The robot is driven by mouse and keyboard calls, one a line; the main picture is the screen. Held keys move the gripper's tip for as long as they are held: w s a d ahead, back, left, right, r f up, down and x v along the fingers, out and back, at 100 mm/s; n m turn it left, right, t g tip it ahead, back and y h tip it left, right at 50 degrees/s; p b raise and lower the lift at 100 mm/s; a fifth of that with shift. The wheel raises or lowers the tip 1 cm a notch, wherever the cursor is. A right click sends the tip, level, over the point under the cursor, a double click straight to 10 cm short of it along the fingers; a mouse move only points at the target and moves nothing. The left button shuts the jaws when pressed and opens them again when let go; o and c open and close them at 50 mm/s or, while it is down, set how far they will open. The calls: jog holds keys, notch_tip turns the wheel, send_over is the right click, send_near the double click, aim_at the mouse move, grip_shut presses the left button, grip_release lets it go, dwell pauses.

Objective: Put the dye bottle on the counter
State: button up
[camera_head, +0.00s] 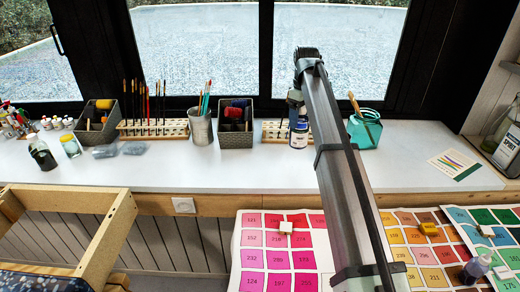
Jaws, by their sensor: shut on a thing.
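The dye bottle (299,135), small and dark with a pale label, hangs upright below my gripper (298,117). The gripper is shut on it near its top. The white counter (240,172) runs along under the windows. The bottle is over the back part of the counter, in front of a wooden brush rack (272,131). I cannot tell whether its base touches the counter. My arm hides part of the counter to the right of the bottle.
A grey basket (236,138) and a metal brush cup (201,130) stand left of the bottle, a teal pot (365,132) right. A card (458,163) and a large glass bottle (504,140) are at far right. The counter's front strip is clear. Colour charts (283,255) lie below.

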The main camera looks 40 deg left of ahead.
aim_at(298, 141)
jog(key=shift+f, duration=5.1)
jog(key=o, duration=1.6)
jog(key=shift+o, duration=0.2)
notch_tip(298, 141, up, 12)
jog(key=shift+r, duration=0.1)
